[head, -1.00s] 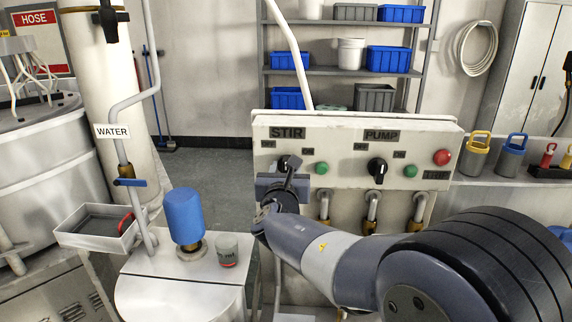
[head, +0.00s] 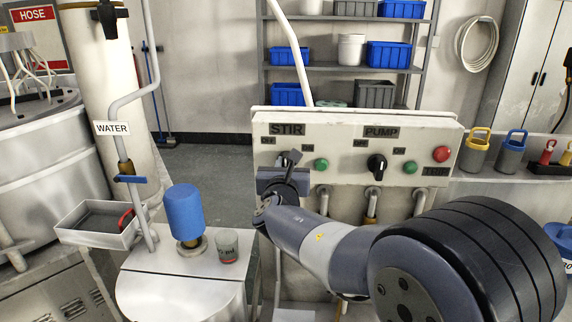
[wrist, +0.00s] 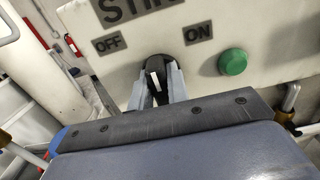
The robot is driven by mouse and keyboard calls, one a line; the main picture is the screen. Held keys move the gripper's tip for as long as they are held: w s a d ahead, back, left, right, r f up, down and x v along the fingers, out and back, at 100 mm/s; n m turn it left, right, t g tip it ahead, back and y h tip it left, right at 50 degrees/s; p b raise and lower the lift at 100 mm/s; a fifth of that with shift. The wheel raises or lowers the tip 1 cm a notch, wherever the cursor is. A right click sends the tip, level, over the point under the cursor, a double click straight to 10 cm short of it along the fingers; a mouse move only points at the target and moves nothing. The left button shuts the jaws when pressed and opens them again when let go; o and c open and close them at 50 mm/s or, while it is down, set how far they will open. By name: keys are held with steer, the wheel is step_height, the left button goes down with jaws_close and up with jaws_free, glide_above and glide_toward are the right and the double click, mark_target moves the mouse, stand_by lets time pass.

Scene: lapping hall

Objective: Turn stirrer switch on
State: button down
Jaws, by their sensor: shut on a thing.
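The stirrer switch is a black rotary knob (wrist: 154,80) with a white mark, under the STIR label (head: 287,129) on the pale control panel. In the wrist view it sits between the OFF label (wrist: 107,43) and the ON label (wrist: 198,31). My gripper (wrist: 158,86) is shut on the knob, one grey finger on each side. In the head view my gripper (head: 291,163) is at the panel's left side and hides most of the knob. I cannot tell exactly which way the knob points.
A green button (head: 321,165) is just right of the knob. The black pump knob (head: 377,164) and a red button (head: 441,154) are further right. Pipes run below the panel. A blue-capped motor (head: 184,214) and a cup (head: 227,246) stand on the metal top at left.

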steer(key=shift+f+m+b, duration=0.1)
steer(key=shift+m+b, duration=0.2)
steer(key=shift+b, duration=0.35)
steer(key=m+b, duration=0.1)
steer(key=b, duration=0.2)
steer(key=shift+f+m, duration=0.2)
steer(key=shift+m, duration=0.2)
steer(key=m+b, duration=0.2)
steer(key=b, duration=0.2)
steer(key=shift+d+m, duration=0.15)
steer(key=shift+m, duration=0.15)
steer(key=m+b, duration=0.4)
steer(key=b, duration=0.1)
steer(key=shift+d+r+m+b, duration=0.1)
steer(key=shift+m+b, duration=1.15)
steer(key=shift+m, duration=0.15)
steer(key=shift+r, duration=0.1)
steer(key=c, duration=1.4)
jaws_free()
steer(key=shift+o, duration=0.2)
